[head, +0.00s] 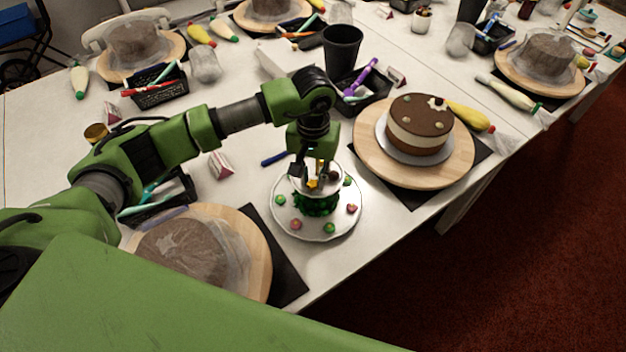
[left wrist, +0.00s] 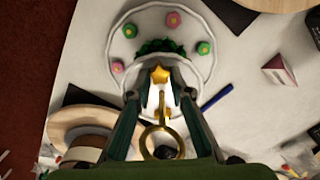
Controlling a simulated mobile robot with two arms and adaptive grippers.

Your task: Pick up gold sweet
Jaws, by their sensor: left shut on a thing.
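A two-tier white stand (head: 343,228) holds pink and green sweets on its lower plate, which also shows in the left wrist view (left wrist: 118,68). A gold star-shaped sweet (head: 313,184) is at the small upper tier, and shows in the left wrist view (left wrist: 160,73) between the fingertips. A gold ring handle (left wrist: 160,140) rises between the fingers, close to the palm. My right gripper is not in view.
A chocolate-topped cake (head: 420,122) stands on a wooden turntable (head: 375,169) to the right. A wrapped cake (head: 183,250) is at the front left. A black cup (head: 342,46) and a pen tray (head: 375,105) stand behind. The table's front edge is close.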

